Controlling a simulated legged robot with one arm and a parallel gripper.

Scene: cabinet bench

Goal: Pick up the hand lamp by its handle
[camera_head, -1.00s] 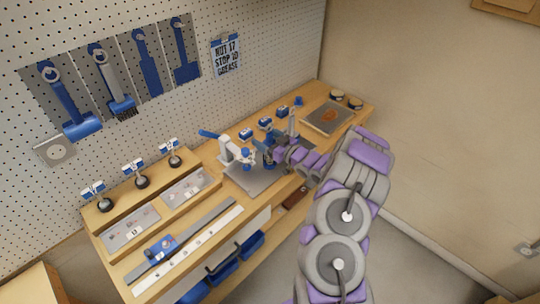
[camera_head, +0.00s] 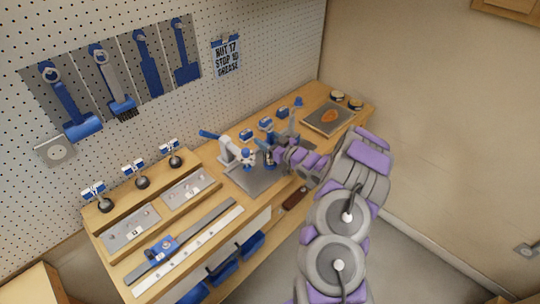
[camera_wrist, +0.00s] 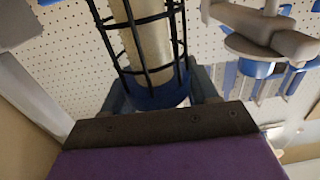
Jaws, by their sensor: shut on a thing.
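The hand lamp (camera_wrist: 150,40) fills the upper middle of the wrist view. It has a cream tube inside a black wire cage and a blue collar (camera_wrist: 160,96) at its lower end. My gripper (camera_wrist: 162,90) has a dark finger on each side of the blue collar and is shut on the lamp there. The part of the lamp below the collar is hidden behind the dark gripper body. In the head view my gripper (camera_head: 271,152) is over the bench beside a white and blue stand-like tool; the lamp is small and hard to make out there.
The white and blue tool (camera_head: 232,150) stands close to the left of my gripper on the wooden bench (camera_head: 214,212). A tray (camera_head: 342,112) with an orange patch and small jars (camera_head: 354,103) are at the far end. Tools hang on the pegboard (camera_head: 275,50) behind.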

